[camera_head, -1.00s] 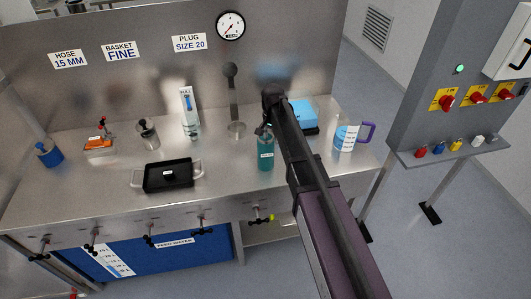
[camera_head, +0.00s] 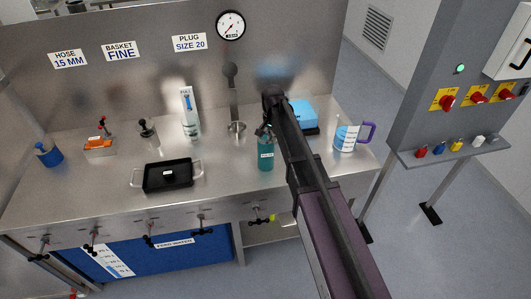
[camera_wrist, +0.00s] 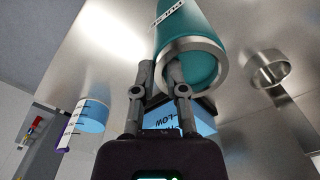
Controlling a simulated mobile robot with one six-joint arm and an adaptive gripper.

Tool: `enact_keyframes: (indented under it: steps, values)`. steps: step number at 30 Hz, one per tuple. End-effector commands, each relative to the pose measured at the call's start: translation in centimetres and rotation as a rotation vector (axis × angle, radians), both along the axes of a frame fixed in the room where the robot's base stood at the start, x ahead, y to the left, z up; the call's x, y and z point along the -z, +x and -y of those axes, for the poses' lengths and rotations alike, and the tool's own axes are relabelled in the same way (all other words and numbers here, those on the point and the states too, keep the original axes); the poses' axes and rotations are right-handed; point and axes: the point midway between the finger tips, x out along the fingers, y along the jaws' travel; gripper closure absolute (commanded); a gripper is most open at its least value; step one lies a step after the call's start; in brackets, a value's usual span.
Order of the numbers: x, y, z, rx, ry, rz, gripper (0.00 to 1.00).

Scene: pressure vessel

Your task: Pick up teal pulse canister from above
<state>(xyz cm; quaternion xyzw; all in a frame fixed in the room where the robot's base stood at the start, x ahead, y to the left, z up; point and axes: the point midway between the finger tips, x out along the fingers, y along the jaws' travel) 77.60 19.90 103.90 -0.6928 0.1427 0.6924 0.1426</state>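The teal canister (camera_head: 266,152) stands upright on the steel bench in the head view, with a white label on its side. In the wrist view the canister (camera_wrist: 190,25) shows large at the top, with a metal rim towards the camera. My gripper (camera_head: 268,128) is at the canister's top, pointing down. In the wrist view my gripper (camera_wrist: 160,72) has a gap between its fingers. The left finger is outside the rim, and the right finger overlaps the rim's opening. Whether either finger touches the canister is unclear.
A blue box (camera_head: 302,112) and a measuring jug (camera_head: 347,138) with purple handle stand to the right. A black tray (camera_head: 168,175) lies further left. The panel wall (camera_head: 135,70) closes the back.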

Motion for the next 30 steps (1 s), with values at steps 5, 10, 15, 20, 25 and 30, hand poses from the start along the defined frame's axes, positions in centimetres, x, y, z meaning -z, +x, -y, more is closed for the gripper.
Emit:
enact_keyframes:
  steps: [5, 10, 15, 20, 25, 30]
  values:
    - [0.0, 0.0, 0.0, 0.000, 0.000, -0.001, 1.00]
    - [0.0, 0.0, 0.0, 0.000, 0.000, -0.001, 1.00]
    - [-0.2, 0.0, 0.0, 0.000, 0.000, -0.001, 1.00]
    - [-0.7, 0.0, 0.0, 0.000, 0.000, -0.001, 1.00]
    - [-1.7, 0.0, 0.0, 0.000, 0.000, 0.000, 1.00]
    - [-2.8, 0.0, 0.0, 0.000, 0.000, 0.000, 1.00]
